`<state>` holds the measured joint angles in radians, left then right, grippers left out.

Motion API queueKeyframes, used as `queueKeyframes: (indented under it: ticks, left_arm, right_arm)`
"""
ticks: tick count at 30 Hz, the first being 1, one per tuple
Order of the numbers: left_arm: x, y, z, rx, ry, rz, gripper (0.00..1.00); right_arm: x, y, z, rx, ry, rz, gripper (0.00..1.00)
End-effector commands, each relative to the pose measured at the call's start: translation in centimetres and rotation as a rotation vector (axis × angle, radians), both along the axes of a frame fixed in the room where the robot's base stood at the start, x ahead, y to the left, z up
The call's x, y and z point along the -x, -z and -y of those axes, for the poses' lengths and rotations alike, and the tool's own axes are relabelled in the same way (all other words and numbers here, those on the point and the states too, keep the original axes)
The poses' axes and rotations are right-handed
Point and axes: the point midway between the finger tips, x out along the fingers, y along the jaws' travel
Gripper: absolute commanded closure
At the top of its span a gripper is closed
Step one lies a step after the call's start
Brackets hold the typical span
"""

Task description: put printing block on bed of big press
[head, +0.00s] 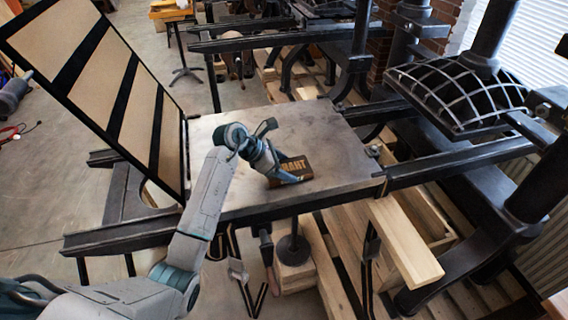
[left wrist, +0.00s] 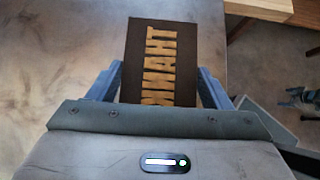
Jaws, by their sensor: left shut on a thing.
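The printing block (head: 296,168) is a dark brown block with raised tan letters. It is at the metal bed (head: 338,150) of the big press, near the bed's middle and front. I cannot tell whether it rests on the bed or is held just above it. My left gripper (head: 284,176) is shut on the block. In the left wrist view the block (left wrist: 152,62) sits between the two blue fingers, letters facing the camera, with the grey bed (left wrist: 60,60) behind it. My right gripper is not in view.
A hinged frame with tan panels (head: 92,75) stands tilted up at the bed's left. The press's ribbed black platen (head: 460,92) hangs over the rails at the right. A wooden plank (head: 405,245) sticks out below the bed's front right. The bed around the block is bare.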

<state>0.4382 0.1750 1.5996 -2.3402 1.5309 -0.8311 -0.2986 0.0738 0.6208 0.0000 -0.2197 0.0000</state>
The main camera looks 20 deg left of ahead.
Motion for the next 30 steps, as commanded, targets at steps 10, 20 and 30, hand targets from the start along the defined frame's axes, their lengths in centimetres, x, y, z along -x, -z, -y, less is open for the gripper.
queueKeyframes:
  ticks: [10,20,30]
  left_arm:
    - [0.0,0.3,0.0,0.0,0.0,0.0,0.06]
    - [0.0,-0.2,0.0,0.0,0.0,0.0,0.06]
    - [2.2,-4.2,-3.3,-0.005,-0.001,0.0,0.06]
  right_arm:
    - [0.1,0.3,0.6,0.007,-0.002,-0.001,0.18]
    - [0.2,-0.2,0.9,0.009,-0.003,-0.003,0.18]
    - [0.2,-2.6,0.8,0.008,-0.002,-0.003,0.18]
